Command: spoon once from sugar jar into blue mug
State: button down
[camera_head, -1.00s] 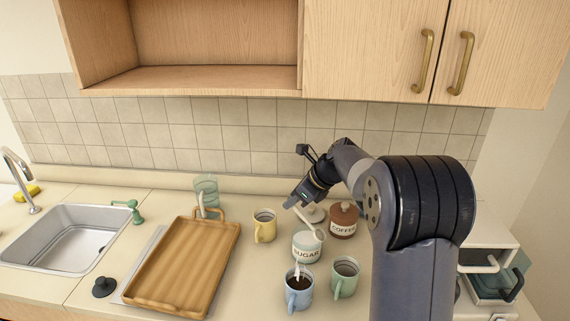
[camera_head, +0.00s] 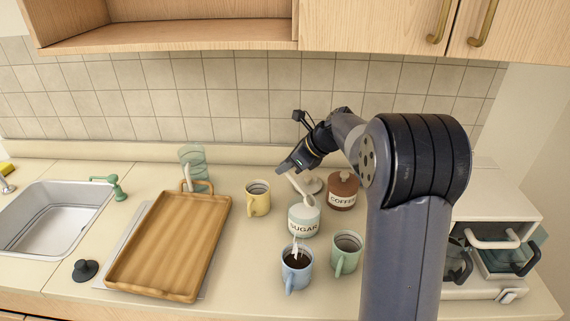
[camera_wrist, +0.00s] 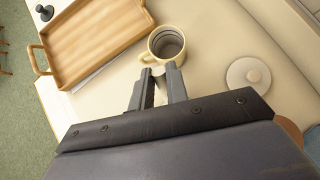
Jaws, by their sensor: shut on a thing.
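My gripper (camera_head: 284,169) is shut on a pale spoon (camera_head: 300,187), bowl end down; in the wrist view the handle shows between the fingers (camera_wrist: 161,72). The spoon's bowl overlaps the back of the open mouth of the sugar jar (camera_head: 303,226), a pale jar marked SUGAR. I cannot tell whether the bowl is inside or just above it, or whether it carries sugar. The blue mug (camera_head: 296,277) stands in front of the jar, with dark liquid and a whitish thing sticking up in it. The jar is not visible in the wrist view.
A green mug (camera_head: 345,262) stands right of the blue mug, a yellow mug (camera_head: 258,204) left of the jar. A coffee jar (camera_head: 342,198) and a loose pale lid (camera_head: 313,185) are behind. A wooden tray (camera_head: 170,245) lies left.

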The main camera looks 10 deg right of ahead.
aim_at(284, 173)
jog(key=shift+s+d+f+b, duration=0.1)
jog(key=shift+f+b, duration=1.65)
jog(key=shift+f, duration=0.05)
jog(key=shift+s+d+f+b, duration=0.1)
jog(key=shift+f+b, duration=1.65)
jog(key=shift+w+a+r+p, duration=0.1)
jog(key=shift+r+p, duration=0.6)
jog(key=shift+p, duration=0.2)
jog(key=p, duration=0.1)
jog(key=r+p, duration=0.1)
jog(key=h+p, duration=0.1)
jog(key=shift+w+a+r+g+p, duration=0.25)
jog(key=shift+a+r+g+p, duration=0.05)
jog(key=shift+a+r, duration=0.1)
jog(key=shift+w+a+p, duration=0.1)
jog(key=shift+p, duration=0.6)
jog(key=w+a+g+h+p, duration=0.1)
jog(key=h+p, duration=0.1)
jog(key=p, duration=0.5)
jog(key=shift+a, duration=0.15)
jog(key=a+g+h, duration=0.1)
jog(key=w+a+r+h, duration=0.1)
jog(key=w+a+g+h+p, duration=0.1)
jog(key=shift+r+g+h, duration=0.25)
jog(key=shift+g+h, duration=0.05)
jog(key=shift+h, duration=0.1)
jog(key=shift+s, duration=0.15)
